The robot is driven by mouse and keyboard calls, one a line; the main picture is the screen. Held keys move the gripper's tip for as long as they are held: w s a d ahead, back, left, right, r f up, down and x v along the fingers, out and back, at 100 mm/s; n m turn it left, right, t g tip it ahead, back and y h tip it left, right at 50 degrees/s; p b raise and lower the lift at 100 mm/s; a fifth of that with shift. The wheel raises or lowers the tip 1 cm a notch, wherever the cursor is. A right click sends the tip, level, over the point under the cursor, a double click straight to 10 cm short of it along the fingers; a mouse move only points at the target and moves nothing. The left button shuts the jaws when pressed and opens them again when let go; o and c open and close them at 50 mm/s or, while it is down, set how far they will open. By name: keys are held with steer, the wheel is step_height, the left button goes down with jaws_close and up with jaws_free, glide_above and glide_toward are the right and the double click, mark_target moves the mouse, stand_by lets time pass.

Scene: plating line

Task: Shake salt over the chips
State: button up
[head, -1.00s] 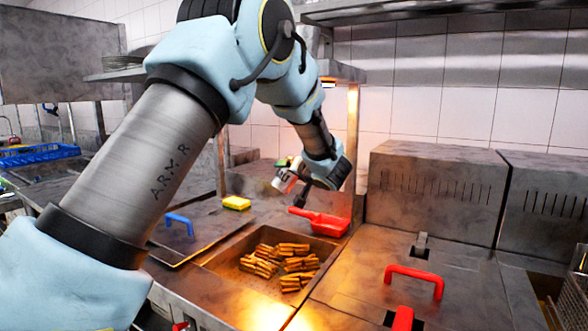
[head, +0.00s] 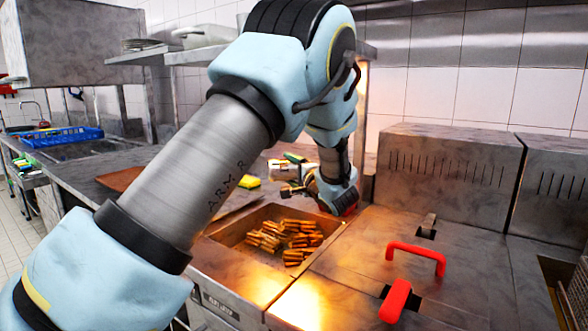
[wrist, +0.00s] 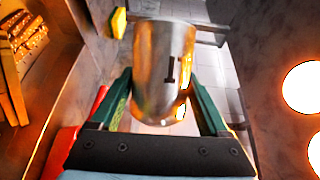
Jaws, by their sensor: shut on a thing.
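A metal shaker (wrist: 165,65) with a dark letter-like mark is between the green-padded fingers of my gripper (wrist: 163,100) in the wrist view. My gripper is shut on it. In the head view my gripper (head: 290,186) is behind and above the far edge of the chip basin, and the shaker (head: 284,171) looks tipped well over sideways. The chips (head: 288,240) lie in several piles in the sunken basin (head: 245,252). Some chips (wrist: 22,55) show at the upper left of the wrist view. I cannot see any salt falling.
A red scoop (head: 345,204) is mostly hidden behind my wrist. A yellow sponge (head: 249,182) lies behind the basin. Red-handled lids (head: 415,258) are to the right, with a metal housing (head: 450,165) behind. Bright lamps (wrist: 303,88) glow at the wrist view's right. A blue rack (head: 62,137) stands far left.

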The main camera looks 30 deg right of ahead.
steer(key=shift+r+m+p, duration=0.15)
steer(key=shift+m+p, duration=0.25)
steer(key=shift+p, duration=0.55)
steer(key=shift+a+m+t+p, duration=0.2)
steer(key=shift+m+t+p, duration=0.3)
steer(key=shift+p, duration=0.45)
steer(key=m+p, duration=0.2)
steer(key=m, duration=0.1)
steer(key=shift+w+a+f+p, duration=0.1)
steer(key=shift+a+f+p, duration=0.1)
steer(key=shift+f+p, duration=0.2)
steer(key=shift+w+a+f+m+t+h+p, duration=0.15)
steer(key=shift+f+m+t+h+p, duration=0.15)
steer(key=shift+m, duration=0.5)
steer(key=shift+s+a+f+m+t+h+p, duration=0.1)
steer(key=shift+f+m+t+h+p, duration=0.15)
steer(key=shift+m, duration=0.55)
